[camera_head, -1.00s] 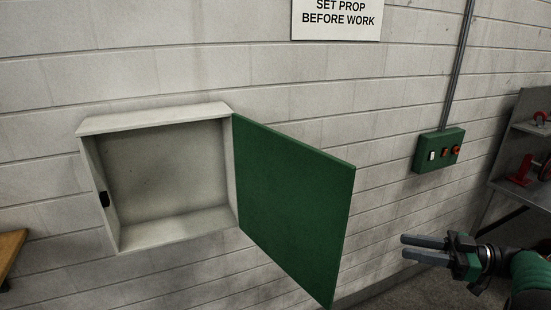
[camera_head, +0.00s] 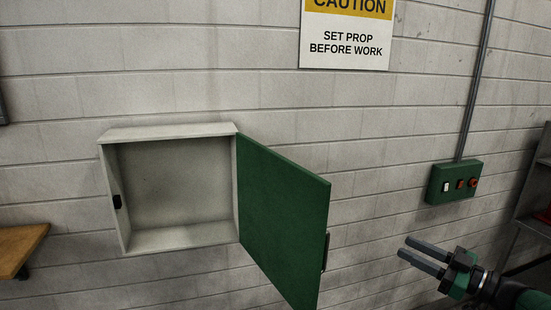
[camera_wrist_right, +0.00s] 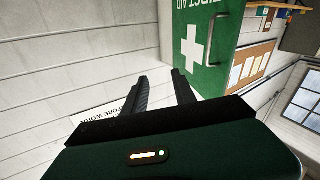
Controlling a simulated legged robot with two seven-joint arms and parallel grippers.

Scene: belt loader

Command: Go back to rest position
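My right gripper (camera_head: 424,256) is at the lower right of the head view, in front of the wall, with its two fingers apart and nothing between them. In the right wrist view its fingers (camera_wrist_right: 162,95) are also apart and empty. A wall cabinet (camera_head: 169,243) is empty inside, and its green door (camera_head: 281,215) stands wide open to the right. The gripper is to the right of the door and apart from it. The door's outer face, with a white cross and a handle, shows in the right wrist view (camera_wrist_right: 224,52). My left gripper is not in view.
A green switch box (camera_head: 454,182) with a conduit is on the wall above my right gripper. A caution sign (camera_head: 347,48) hangs above the cabinet. A wooden bench edge (camera_head: 18,246) is at the left, and a shelf (camera_head: 533,222) at the right edge. A notice board (camera_wrist_right: 251,68) shows in the wrist view.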

